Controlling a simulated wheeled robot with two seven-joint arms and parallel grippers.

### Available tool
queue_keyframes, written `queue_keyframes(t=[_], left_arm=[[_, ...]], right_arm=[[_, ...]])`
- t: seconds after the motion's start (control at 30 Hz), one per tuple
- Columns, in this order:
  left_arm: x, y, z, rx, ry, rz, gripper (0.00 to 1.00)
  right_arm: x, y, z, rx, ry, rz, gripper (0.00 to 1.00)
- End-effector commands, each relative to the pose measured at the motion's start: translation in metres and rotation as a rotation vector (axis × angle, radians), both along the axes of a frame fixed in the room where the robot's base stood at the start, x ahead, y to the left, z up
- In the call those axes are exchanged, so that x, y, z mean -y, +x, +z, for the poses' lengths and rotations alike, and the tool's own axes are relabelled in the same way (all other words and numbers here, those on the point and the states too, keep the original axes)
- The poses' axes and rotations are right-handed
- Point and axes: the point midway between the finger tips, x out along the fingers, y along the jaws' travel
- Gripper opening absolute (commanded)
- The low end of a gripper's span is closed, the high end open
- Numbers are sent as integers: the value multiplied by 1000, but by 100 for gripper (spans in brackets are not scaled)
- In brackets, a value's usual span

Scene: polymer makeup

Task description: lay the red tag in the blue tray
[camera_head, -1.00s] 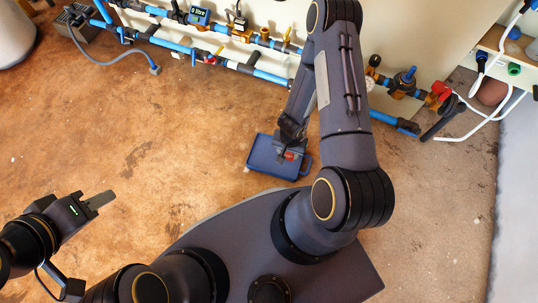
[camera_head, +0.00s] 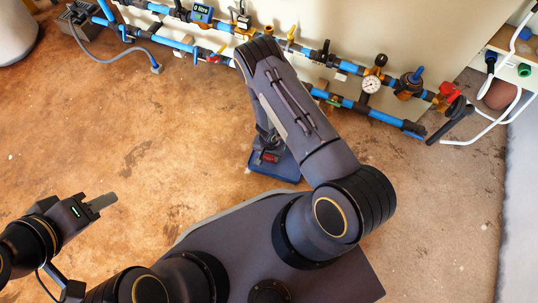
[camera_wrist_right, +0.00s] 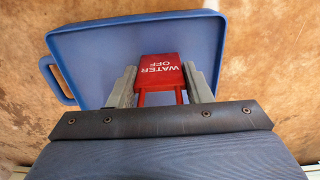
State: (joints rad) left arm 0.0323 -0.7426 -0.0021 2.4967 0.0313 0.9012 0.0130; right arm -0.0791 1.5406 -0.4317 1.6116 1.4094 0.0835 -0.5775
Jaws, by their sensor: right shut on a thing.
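The blue tray (camera_head: 282,173) lies on the brown floor in front of my base; my right arm hides part of it in the head view. In the right wrist view the tray (camera_wrist_right: 98,65) shows its raised rim and a handle at the left. The red tag (camera_wrist_right: 160,70), marked "WATER OFF", is between the fingers of my right gripper (camera_wrist_right: 160,78), which is shut on it over the tray. Whether the tag touches the tray floor I cannot tell. My left gripper (camera_head: 103,202) is away at the left, apart from both; its finger gap is not visible.
Blue pipes (camera_head: 178,46) with valves and a gauge (camera_head: 370,84) run along the wall behind the tray. A grey hose (camera_head: 110,63) lies on the floor at the back left. The floor left of the tray is clear.

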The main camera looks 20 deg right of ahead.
Motion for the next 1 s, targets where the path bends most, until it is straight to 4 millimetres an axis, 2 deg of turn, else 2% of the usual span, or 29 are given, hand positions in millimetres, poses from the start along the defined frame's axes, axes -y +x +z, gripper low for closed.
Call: queue_keyframes(t=[0.27, 0.3, 0.43, 0.77, 0.87, 1.0], left_arm=[[0, 0, -3, 1, 0, 0, 36], [0, 0, -1, 1, 0, 0, 36], [0, 0, -1, 1, 0, 0, 36], [0, 0, 3, 1, 0, 0, 36], [0, 0, 8, 1, 0, 0, 36], [0, 0, 22, 1, 0, 0, 36]], right_arm=[[0, 0, -3, 0, 0, -1, 23], [0, 0, -1, 0, 0, -1, 50], [0, 0, 0, 0, 0, -1, 66], [0, 0, 3, 0, 0, 0, 66], [0, 1, 15, 1, 0, -1, 66], [0, 1, 45, 3, 0, -1, 66]])
